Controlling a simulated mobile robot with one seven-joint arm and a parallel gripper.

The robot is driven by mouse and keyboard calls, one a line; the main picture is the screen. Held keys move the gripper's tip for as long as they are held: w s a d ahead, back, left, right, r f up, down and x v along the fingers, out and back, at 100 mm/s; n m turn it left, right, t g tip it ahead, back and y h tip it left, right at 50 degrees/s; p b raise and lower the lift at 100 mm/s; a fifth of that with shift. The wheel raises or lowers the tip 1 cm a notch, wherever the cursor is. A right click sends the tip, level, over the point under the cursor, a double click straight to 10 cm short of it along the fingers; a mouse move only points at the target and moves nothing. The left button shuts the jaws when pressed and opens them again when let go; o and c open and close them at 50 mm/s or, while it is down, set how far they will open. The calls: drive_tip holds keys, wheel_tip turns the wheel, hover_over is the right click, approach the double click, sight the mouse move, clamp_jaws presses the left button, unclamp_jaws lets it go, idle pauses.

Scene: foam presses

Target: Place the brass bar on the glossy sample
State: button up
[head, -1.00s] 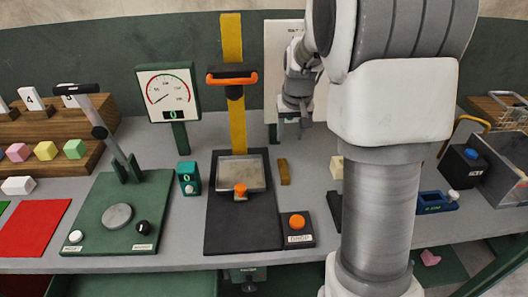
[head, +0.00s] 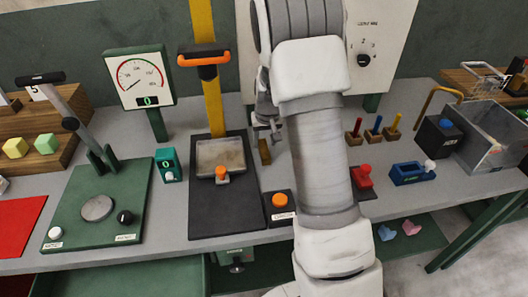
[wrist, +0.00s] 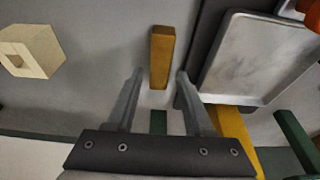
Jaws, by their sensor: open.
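The brass bar (head: 264,151) stands on the grey bench just right of the black press base. In the wrist view the bar (wrist: 162,57) is beyond the fingertips, roughly in line with the gap between them. My gripper (head: 266,130) is above and behind the bar in the head view. I cannot tell which thing is the glossy sample. A cream block with a square hole (wrist: 28,50) lies left of the bar in the wrist view; my arm hides it in the head view.
The press's metal plate (head: 232,157) and yellow column (head: 213,100) stand close left of the bar. An orange button box (head: 281,207) is in front. Coloured pegs (head: 374,128), a blue holder (head: 411,173) and a grey bin (head: 485,140) are at right.

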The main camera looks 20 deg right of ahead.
sight(264, 148)
drive_tip(key=x, duration=0.4)
drive_tip(key=shift+f, duration=0.1)
clamp_jaws()
idle(1.3)
